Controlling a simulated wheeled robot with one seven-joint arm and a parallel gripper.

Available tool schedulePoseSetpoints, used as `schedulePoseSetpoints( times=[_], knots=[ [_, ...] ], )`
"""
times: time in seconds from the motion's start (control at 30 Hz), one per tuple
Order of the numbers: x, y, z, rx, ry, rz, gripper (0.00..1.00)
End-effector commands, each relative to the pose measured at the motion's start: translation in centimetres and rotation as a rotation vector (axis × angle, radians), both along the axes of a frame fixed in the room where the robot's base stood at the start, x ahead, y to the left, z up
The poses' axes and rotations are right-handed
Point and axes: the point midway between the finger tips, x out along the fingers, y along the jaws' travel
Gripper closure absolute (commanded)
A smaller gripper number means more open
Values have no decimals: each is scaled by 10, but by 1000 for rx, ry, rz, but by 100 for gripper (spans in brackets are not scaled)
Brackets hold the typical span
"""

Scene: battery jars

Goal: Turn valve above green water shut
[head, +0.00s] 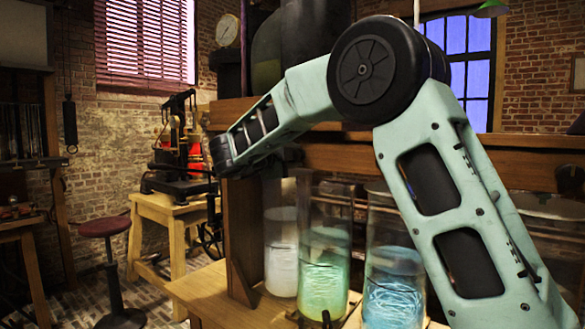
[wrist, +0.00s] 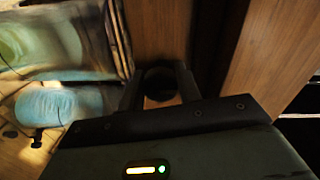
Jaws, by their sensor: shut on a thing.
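The jar of green water (head: 325,262) stands in the head view between a jar of whitish water (head: 281,250) and a jar of blue water (head: 393,288). In the wrist view, a greenish jar (wrist: 35,45) lies at the upper left, with a pale blue-white one (wrist: 58,104) below it. My gripper (wrist: 160,82) has its two dark fingers on either side of a dark round knob (wrist: 160,86) against a wooden board. The knob looks like a valve handle; its turn angle is too dark to tell. My arm hides the gripper in the head view.
A wooden frame (head: 242,225) and beam (head: 540,158) stand around the jars. A wooden panel (wrist: 275,55) is close on the right of my gripper in the wrist view. A red stool (head: 104,226) and a table with a machine (head: 180,165) stand left.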

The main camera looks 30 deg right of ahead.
Motion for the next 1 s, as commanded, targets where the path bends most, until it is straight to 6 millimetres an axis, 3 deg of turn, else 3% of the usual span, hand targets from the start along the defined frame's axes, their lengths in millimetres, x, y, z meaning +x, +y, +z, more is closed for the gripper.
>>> schedulePoseSetpoints(
  times=[0.6,0.63,0.7,1.0],
  knots=[
    [-1,0,-1,17,-36,-2,89],
    [-1,0,-1,16,-36,-2,60],
    [0,0,-1,16,-36,-2,44],
    [0,0,-1,15,-36,-1,44]
  ],
)
